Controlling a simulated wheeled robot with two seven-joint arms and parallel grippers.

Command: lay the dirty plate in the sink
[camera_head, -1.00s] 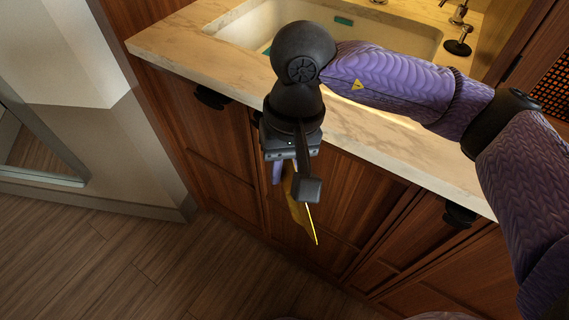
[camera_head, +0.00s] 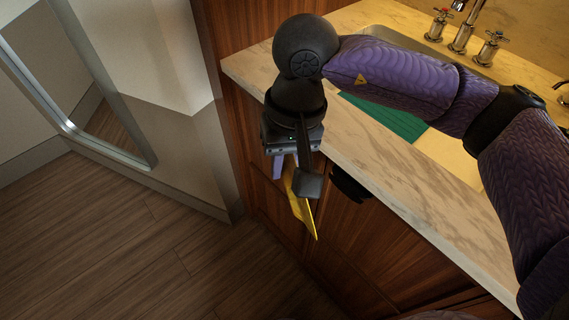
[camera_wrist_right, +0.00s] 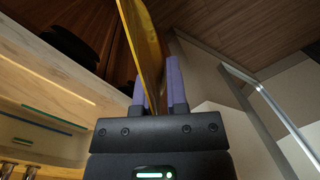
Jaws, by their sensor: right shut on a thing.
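My right gripper (camera_head: 290,172) is shut on the yellow plate (camera_head: 304,215), which hangs edge-on below it, in front of the wooden cabinet and lower than the counter. In the right wrist view the plate (camera_wrist_right: 146,38) stands between the two purple fingers (camera_wrist_right: 156,88). Its face is seen at a steep slant, so I cannot tell any dirt on it. The sink (camera_head: 452,157) is set in the counter to the right of the gripper, partly hidden by my right arm. My left gripper is not in view.
A green piece (camera_head: 392,118) lies at the sink. Taps (camera_head: 462,38) stand behind it. The marble counter's front edge (camera_head: 395,200) runs between the plate and the sink. A dark cabinet handle (camera_head: 348,185) is near the plate. Wooden floor (camera_head: 120,235) is open at left.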

